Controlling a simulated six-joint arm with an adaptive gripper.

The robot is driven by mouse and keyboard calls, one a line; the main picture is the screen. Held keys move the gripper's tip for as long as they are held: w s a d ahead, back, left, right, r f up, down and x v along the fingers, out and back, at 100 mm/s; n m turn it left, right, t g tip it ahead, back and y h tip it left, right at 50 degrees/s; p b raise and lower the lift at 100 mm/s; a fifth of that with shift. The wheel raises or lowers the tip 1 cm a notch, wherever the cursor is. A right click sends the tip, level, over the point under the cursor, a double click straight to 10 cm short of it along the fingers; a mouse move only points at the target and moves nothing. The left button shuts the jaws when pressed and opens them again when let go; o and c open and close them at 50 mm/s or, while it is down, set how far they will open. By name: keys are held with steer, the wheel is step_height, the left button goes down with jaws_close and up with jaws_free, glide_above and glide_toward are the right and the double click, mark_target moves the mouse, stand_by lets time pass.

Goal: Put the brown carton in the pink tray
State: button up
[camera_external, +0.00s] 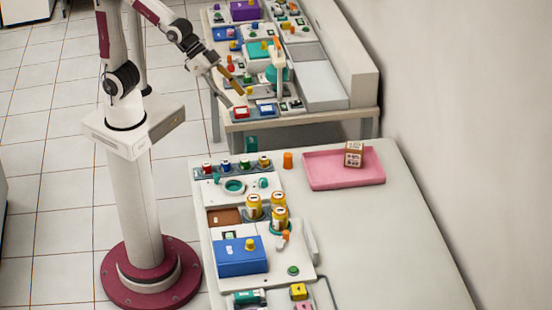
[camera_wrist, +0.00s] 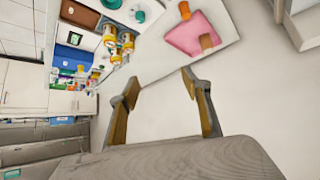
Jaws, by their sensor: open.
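The brown carton (camera_external: 354,154) stands upright on the pink tray (camera_external: 325,172), near the tray's far edge and right of its middle. In the wrist view the brown carton (camera_wrist: 207,42) also shows on the pink tray (camera_wrist: 183,40), small and far off. My gripper (camera_external: 236,84) is raised, well left of the tray and apart from the carton. In the wrist view my gripper (camera_wrist: 160,86) has its two fingers spread wide with nothing between them.
An orange cup-like piece (camera_external: 288,160) stands just left of the tray. Yellow-topped jars (camera_external: 254,206) and a blue box (camera_external: 240,256) stand on the white panel at the table's left. A second cluttered table (camera_external: 300,118) lies behind. The table's right front is clear.

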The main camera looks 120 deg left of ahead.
steer(key=s+d+m+g, duration=0.1)
steer(key=s+d, duration=0.2)
steer(key=s, duration=0.8)
steer(key=s+d+g+h, duration=0.1)
steer(key=s+d+g, duration=0.1)
steer(key=s, duration=1)
steer(key=shift+s+d+m, duration=0.3)
steer(key=shift+d+m, duration=0.1)
steer(key=shift+d, duration=0.35)
